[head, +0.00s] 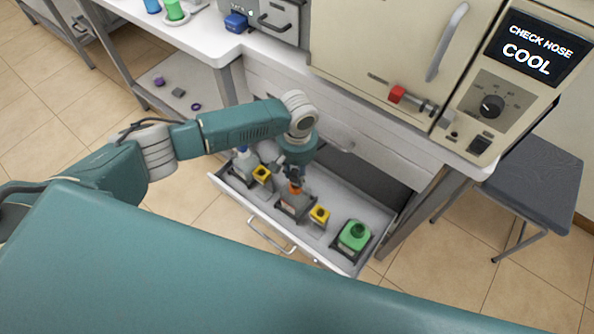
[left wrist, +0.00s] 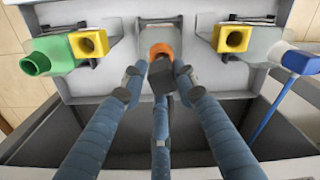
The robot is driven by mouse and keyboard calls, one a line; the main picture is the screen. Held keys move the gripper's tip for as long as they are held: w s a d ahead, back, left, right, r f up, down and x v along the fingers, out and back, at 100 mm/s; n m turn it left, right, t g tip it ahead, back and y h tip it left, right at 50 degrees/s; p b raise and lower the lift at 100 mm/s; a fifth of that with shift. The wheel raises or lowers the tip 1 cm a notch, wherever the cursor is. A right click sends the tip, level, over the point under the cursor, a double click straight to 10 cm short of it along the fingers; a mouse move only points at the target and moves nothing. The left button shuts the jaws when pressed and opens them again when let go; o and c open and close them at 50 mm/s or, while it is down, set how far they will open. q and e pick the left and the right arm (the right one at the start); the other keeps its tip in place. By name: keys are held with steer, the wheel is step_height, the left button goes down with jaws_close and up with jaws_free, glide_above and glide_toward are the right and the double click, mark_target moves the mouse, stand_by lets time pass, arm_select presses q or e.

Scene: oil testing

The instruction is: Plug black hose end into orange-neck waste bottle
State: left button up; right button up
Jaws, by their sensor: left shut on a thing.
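The orange-neck waste bottle (head: 291,207) stands in the open drawer, and its orange neck (head: 295,187) shows just under my left gripper (head: 296,174). In the left wrist view the orange neck (left wrist: 161,49) lies just beyond the fingertips. My left gripper (left wrist: 160,80) is shut on a dark, blocky piece (left wrist: 160,76), which looks like the black hose end. The piece overlaps the near edge of the neck in that view; I cannot tell whether it is inserted. The rest of the hose is not visible. My right gripper is not in view.
A beige machine (head: 380,45) above reads "CHECK HOSE COOL". A dark stool (head: 535,185) stands at right.

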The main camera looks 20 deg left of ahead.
arm_select(q)
steer(key=shift+f+b, duration=0.4)
steer(key=shift+f, duration=1.1)
stand_by(0.8)
steer(key=o, duration=1.2)
